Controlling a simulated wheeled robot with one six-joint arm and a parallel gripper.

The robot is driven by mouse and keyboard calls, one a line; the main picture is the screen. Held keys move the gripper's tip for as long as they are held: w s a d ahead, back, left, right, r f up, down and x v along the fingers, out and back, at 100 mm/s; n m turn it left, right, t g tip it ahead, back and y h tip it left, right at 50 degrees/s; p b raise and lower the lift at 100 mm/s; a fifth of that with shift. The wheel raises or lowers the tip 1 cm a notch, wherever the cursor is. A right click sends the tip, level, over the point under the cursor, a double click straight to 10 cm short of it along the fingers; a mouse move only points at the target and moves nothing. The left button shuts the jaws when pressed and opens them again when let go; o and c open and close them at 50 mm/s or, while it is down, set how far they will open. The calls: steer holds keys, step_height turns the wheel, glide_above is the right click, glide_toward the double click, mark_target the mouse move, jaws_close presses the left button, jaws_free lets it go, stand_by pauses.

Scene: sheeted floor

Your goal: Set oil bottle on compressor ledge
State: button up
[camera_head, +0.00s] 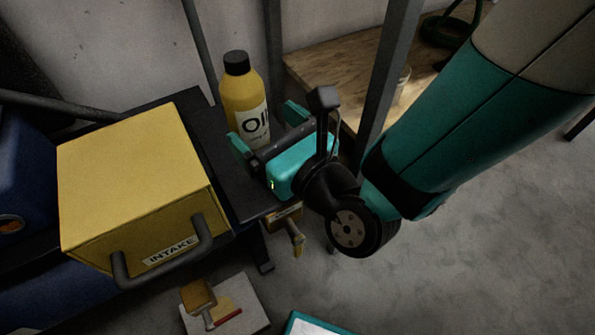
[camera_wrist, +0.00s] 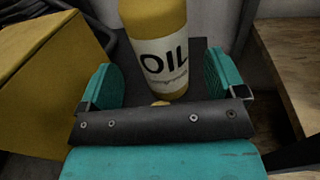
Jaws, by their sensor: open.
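The oil bottle (camera_head: 243,95) is yellow with a black cap and a white label reading OIL. It stands upright on the dark compressor ledge (camera_head: 190,115), beside the yellow intake box. My gripper (camera_head: 268,126) is open at the front of the bottle, with teal fingers to its left and right. In the wrist view the bottle (camera_wrist: 158,50) stands just beyond and between the two spread fingertips (camera_wrist: 160,82). I see gaps on both sides of it. The bottle's lower front is partly hidden by the gripper in the head view.
The yellow intake box (camera_head: 130,185) with a dark handle stands left of the bottle. Grey posts (camera_head: 388,70) rise close to the arm on the right. A wooden shelf (camera_head: 335,65) lies behind them. A brass valve (camera_head: 292,230) sticks out below the gripper.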

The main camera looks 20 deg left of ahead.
steer(key=b+v, duration=0.3)
steer(key=v, duration=0.3)
steer(key=shift+s+d, duration=0.1)
steer(key=shift+d, duration=0.1)
steer(key=shift+w+r+n, duration=0.15)
steer(key=shift+w+n, duration=0.05)
steer(key=shift+n, duration=0.1)
steer(key=w+d+r+n+g+h, duration=0.1)
steer(key=w+d+n+g+h, duration=0.35)
steer(key=d+n, duration=0.65)
steer(key=s+d+r+n+g+h, duration=0.2)
steer(key=s+d+n+g+h, duration=0.2)
steer(key=d+n, duration=1)
steer(key=s+n+h, duration=0.3)
steer(key=n, duration=0.2)
steer(key=shift+r, duration=0.2)
steer(key=shift+s+d, duration=0.15)
step_height(320, 180, up, 38)
steer(key=p, duration=3.8)
